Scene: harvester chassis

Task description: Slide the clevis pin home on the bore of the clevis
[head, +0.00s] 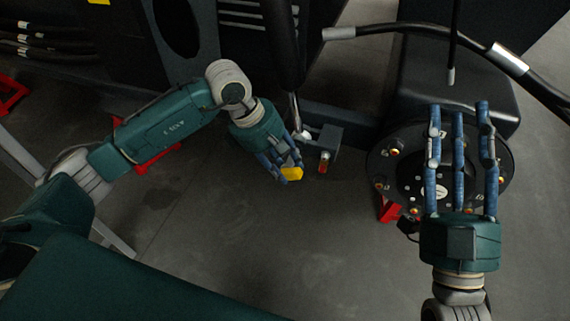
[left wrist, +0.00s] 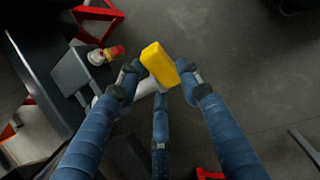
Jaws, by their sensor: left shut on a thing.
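A yellow block-like piece (head: 291,174), apparently the head of the clevis pin, is gripped between the fingertips of my left gripper (head: 287,170). It also shows in the left wrist view (left wrist: 159,65), tilted, with the left gripper (left wrist: 160,82) shut on its sides. I cannot tell which part is the clevis bore. My right gripper (head: 459,112) is open and empty, its fingers extended.
A small red-tipped fitting (head: 323,163) sticks out at the bracket. A black wheel hub (head: 400,165) with orange bolts lies behind the right gripper's fingers. Dark chassis and hoses fill the top. Red stands (head: 150,155) are on the floor. The grey floor (head: 270,245) in front is clear.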

